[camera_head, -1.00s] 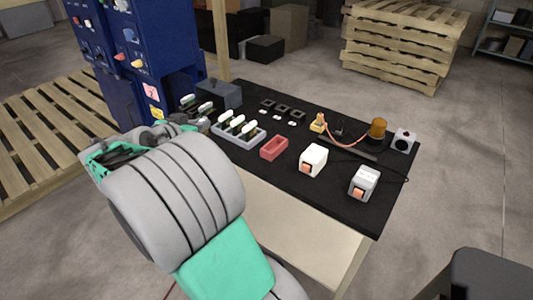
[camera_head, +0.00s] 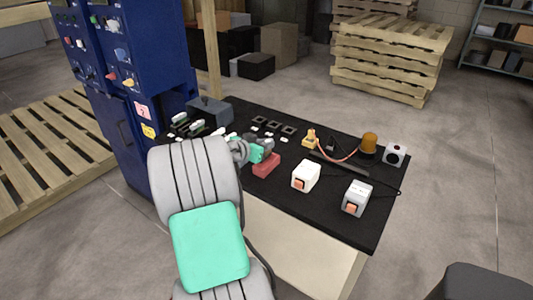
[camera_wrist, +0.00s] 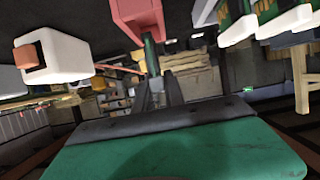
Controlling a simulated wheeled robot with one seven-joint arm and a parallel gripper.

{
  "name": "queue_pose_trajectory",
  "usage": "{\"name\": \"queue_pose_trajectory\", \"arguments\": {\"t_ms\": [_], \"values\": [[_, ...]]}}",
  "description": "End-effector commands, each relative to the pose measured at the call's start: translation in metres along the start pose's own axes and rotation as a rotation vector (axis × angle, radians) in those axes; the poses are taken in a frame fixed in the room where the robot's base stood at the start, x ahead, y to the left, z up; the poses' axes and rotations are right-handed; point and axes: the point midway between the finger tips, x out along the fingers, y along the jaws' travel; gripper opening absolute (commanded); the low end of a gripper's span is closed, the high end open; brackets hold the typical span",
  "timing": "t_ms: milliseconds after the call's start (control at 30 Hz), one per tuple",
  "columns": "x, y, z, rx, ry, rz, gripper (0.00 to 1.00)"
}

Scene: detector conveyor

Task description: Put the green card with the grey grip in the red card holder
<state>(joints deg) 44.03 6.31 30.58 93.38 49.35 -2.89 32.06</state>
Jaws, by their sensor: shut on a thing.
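The red card holder (camera_head: 266,166) stands on the black bench top, and it also shows at the top of the wrist view (camera_wrist: 137,14). My gripper (camera_head: 262,152) is just beside and above it in the head view. In the wrist view, my gripper's fingers (camera_wrist: 158,92) are shut on the near end of a green card (camera_wrist: 151,56). The card points at the red holder and overlaps it in the picture. I cannot tell whether its edge is inside. The card's grip is mostly hidden between the fingers.
Other green cards with white grips (camera_wrist: 235,12) stand close by on the right in the wrist view. A white box with an orange front (camera_head: 305,176) and a grey one (camera_head: 356,198) stand right of the holder. An amber beacon (camera_head: 369,143) and cable are behind.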

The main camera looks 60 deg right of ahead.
Motion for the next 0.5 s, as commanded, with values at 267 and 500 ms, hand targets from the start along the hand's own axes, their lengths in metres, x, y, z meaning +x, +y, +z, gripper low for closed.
{"name": "queue_pose_trajectory", "arguments": {"t_ms": [267, 500], "values": [[0.021, 0.002, 0.034, -0.002, -0.001, 0.0, 0.0], [0.021, 0.002, 0.035, 0.0, 0.0, -0.001, 0.0]]}}
